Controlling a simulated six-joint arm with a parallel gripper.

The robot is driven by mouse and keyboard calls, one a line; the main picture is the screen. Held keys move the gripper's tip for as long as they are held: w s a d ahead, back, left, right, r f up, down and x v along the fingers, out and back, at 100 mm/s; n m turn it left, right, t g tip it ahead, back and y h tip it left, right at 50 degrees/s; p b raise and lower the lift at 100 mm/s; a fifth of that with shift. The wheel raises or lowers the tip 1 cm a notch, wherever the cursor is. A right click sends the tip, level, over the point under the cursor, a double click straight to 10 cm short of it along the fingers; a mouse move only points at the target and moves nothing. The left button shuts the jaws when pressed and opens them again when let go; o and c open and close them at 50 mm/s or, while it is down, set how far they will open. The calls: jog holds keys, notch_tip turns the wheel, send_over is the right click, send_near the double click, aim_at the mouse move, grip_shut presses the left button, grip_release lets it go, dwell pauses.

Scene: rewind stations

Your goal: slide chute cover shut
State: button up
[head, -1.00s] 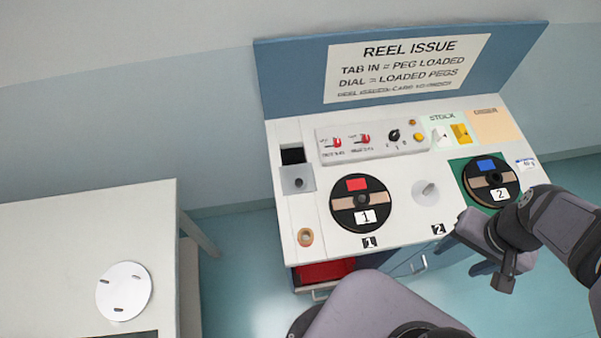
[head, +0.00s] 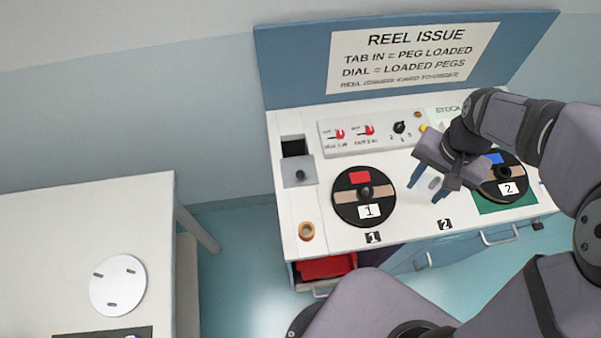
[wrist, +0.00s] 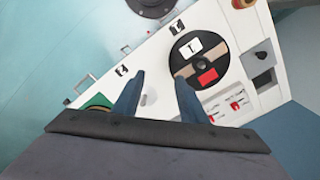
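The chute cover (head: 299,172) is a grey plate with a dark knob at the left of the white counter. The dark chute opening (head: 293,146) shows just behind it, so the cover stands open. In the wrist view the cover (wrist: 263,60) is at the right, with the dark opening (wrist: 266,80) beside it. My gripper (head: 426,190) is above the counter near peg 2, well to the right of the cover. Its two blue fingers (wrist: 158,98) are spread apart with nothing between them.
Reel 1 (head: 364,197) lies between my gripper and the cover. Reel 2 (head: 507,180) sits on a green mat at the right, partly behind my arm. The switch panel (head: 370,132) runs along the back. A tan ring (head: 307,231) lies at front left, above a red drawer (head: 325,266).

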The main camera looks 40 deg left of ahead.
jog(key=a+f+b, duration=0.2)
jog(key=a+f, duration=0.1)
jog(key=a, duration=0.6)
jog(key=a+f+b, duration=0.1)
jog(key=a+f, duration=0.2)
jog(key=a, duration=0.6)
jog(key=b, duration=0.2)
send_near(300, 173)
jog(key=shift+w+d+f, duration=0.2)
jog(key=shift+d+f, duration=0.1)
jog(key=shift+d, duration=0.1)
jog(key=shift+s+a+f, duration=0.1)
jog(key=shift+s+a, duration=0.2)
jog(key=shift+a, duration=0.1)
jog(key=shift+f+p, duration=1.45)
jog(key=shift+f, duration=2.2)
grip_shut()
jog(key=shift+w, duration=0.1)
